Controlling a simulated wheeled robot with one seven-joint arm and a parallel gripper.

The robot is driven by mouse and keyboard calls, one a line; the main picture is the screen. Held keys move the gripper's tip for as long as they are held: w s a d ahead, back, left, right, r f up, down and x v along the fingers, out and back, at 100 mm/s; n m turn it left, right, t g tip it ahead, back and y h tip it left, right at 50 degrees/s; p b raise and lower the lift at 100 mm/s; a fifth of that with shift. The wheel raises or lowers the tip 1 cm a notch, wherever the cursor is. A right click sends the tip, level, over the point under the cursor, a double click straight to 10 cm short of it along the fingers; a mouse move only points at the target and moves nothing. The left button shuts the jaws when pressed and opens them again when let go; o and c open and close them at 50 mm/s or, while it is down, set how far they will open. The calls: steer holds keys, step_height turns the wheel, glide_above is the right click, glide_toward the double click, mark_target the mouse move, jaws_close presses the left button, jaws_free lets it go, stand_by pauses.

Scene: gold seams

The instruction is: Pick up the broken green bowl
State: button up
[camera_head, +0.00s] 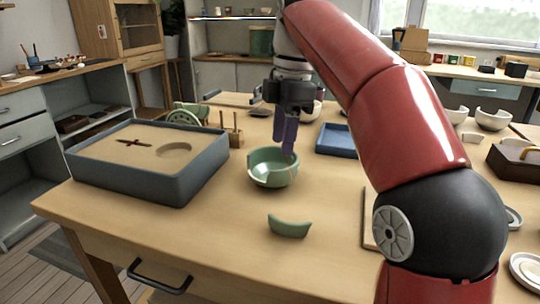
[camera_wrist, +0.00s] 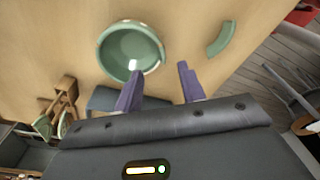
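The broken green bowl (camera_head: 268,176) stands upright on the wooden table, with an uneven rim. It also shows in the wrist view (camera_wrist: 117,45). A curved green shard (camera_head: 289,227) lies apart from it, nearer the table's front edge; the wrist view shows it to the right of the bowl (camera_wrist: 222,39). My gripper (camera_head: 285,143) points down over the bowl's far right side, its purple fingers apart and empty. In the wrist view my gripper (camera_wrist: 159,80) has one finger overlapping the bowl's rim and the other outside it. I cannot tell whether a finger touches the rim.
A grey sand tray (camera_head: 190,170) stands to the left of the bowl. A small wooden stand (camera_head: 235,138) and a blue tray (camera_head: 336,141) are behind it. A wooden board (camera_head: 369,222) lies to the right, partly hidden by my arm. The table in front around the shard is clear.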

mark_target(280, 170)
steer(key=f+b, duration=0.1)
steer(key=f, duration=0.4)
steer(key=f+b, duration=0.1)
steer(key=f, duration=0.1)
steer(key=shift+s+a+f+b, duration=0.15)
steer(key=shift+a+f+b, duration=0.15)
steer(key=shift+f+b, duration=0.05)
jaws_close()
